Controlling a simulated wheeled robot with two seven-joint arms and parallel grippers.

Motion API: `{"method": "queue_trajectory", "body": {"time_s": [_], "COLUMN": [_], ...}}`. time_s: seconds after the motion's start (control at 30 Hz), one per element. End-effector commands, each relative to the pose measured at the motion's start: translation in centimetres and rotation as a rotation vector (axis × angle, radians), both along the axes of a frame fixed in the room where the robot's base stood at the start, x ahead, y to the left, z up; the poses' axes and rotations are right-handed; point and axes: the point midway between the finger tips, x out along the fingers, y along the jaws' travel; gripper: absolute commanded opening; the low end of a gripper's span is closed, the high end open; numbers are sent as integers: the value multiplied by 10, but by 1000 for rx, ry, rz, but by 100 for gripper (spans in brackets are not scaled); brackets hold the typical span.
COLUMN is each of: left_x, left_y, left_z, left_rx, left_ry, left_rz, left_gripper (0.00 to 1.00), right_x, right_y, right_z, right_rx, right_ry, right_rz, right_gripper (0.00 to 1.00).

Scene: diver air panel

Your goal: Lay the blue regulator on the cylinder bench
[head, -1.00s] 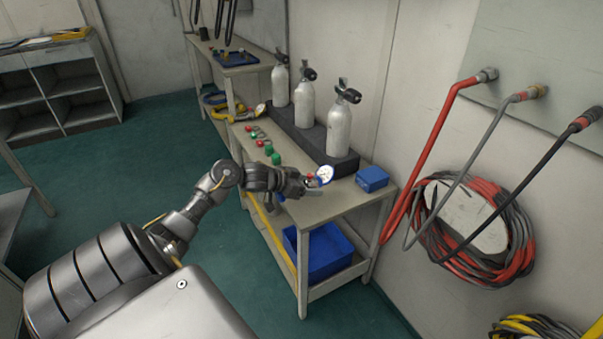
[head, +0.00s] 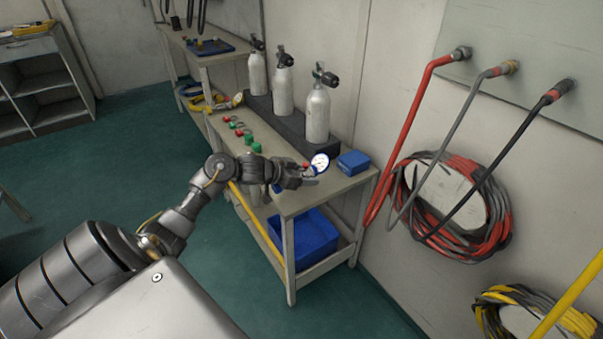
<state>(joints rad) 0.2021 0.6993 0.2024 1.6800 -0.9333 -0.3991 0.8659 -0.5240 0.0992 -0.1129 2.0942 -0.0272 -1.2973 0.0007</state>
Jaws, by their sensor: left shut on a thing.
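My left gripper (head: 308,177) is shut on the blue regulator, whose white round gauge with a blue rim (head: 320,162) shows at the fingertips. The gripper hides most of the regulator's body. Gripper and regulator are over the front part of the cylinder bench (head: 336,190), left of a small blue box. I cannot tell whether the regulator touches the bench top. My right gripper is not in view.
Three pale cylinders (head: 317,115) stand in a dark rack at the bench's back. Small red and green fittings (head: 249,139) lie along its left side. The blue box (head: 353,162) sits at the right end. A blue bin (head: 303,240) is on the lower shelf. Coiled hoses (head: 490,222) hang on the right wall.

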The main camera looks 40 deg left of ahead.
Motion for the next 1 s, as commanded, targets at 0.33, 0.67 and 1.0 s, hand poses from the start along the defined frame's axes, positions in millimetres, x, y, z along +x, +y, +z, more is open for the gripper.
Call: {"method": "queue_trajectory", "body": {"time_s": [0.33, 0.67, 1.0], "left_x": [1, 1, 1], "left_y": [-1, -1, -1], "left_z": [2, -2, -12], "left_rx": [0, -1, -1], "left_ry": [-4, -4, -4], "left_rz": [2, 1, 2], "left_gripper": [22, 22, 22], "right_x": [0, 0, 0], "right_y": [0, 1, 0], "right_z": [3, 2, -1], "right_rx": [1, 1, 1], "right_ry": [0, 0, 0], "right_rz": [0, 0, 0], "right_gripper": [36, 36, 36]}}
